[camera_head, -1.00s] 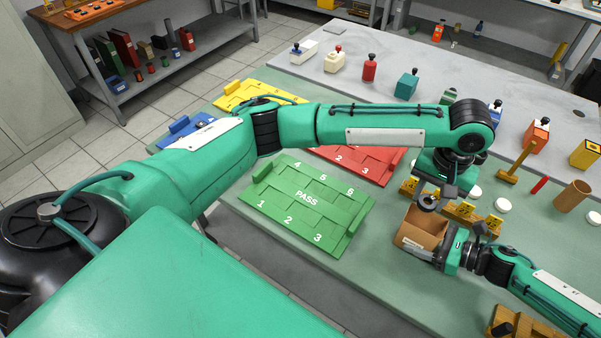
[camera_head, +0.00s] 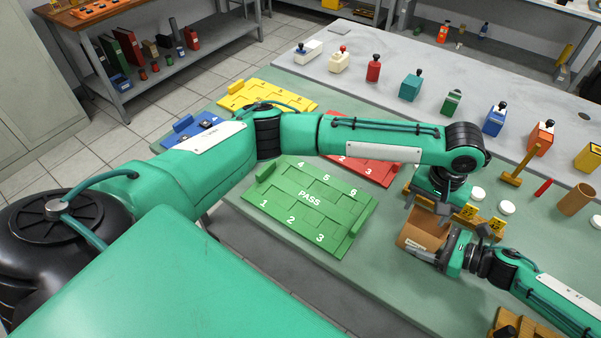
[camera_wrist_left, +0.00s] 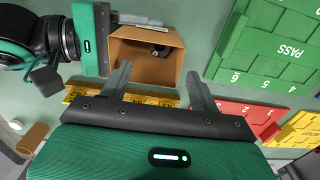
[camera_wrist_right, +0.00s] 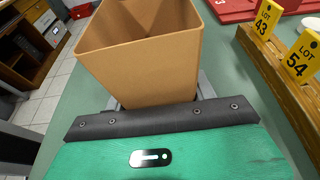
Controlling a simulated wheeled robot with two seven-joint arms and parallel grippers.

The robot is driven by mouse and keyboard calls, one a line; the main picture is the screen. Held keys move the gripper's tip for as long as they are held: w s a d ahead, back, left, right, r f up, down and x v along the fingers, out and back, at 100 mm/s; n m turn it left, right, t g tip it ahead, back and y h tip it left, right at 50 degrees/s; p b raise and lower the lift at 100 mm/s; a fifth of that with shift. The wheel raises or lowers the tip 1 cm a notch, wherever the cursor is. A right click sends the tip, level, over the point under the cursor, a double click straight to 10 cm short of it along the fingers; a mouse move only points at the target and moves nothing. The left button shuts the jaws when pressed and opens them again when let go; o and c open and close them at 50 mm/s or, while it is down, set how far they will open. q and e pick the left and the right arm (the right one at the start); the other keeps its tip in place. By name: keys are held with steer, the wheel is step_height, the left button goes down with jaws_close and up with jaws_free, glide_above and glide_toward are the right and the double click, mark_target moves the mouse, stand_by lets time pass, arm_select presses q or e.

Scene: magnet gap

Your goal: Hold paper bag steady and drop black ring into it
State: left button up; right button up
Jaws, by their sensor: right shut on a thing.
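The paper bag (camera_head: 424,230) is an open-topped brown box shape on the green mat. In the left wrist view I look into the bag (camera_wrist_left: 134,68), and the black ring (camera_wrist_left: 159,50) lies inside it. My left gripper (camera_head: 427,207) is above the bag, its fingers (camera_wrist_left: 156,80) apart and empty. My right gripper (camera_head: 444,247) is shut on the bag at its side. In the right wrist view the bag (camera_wrist_right: 140,65) stands upright in front of the right gripper, and its floor is hidden.
A wooden rack with yellow lot tags (camera_wrist_right: 299,62) stands close beside the bag. The green PASS tray (camera_head: 300,205) lies to the left, with a red tray (camera_head: 372,168) behind it. White round lids (camera_head: 507,207) and a brown cylinder (camera_head: 575,199) lie to the right.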

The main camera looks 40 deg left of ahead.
arm_select(q)
step_height(320, 180, up, 12)
stand_by(0.6)
stand_by(1.0)
arm_select(e)
steer(key=o, duration=0.8)
steer(key=shift+o, duration=0.2)
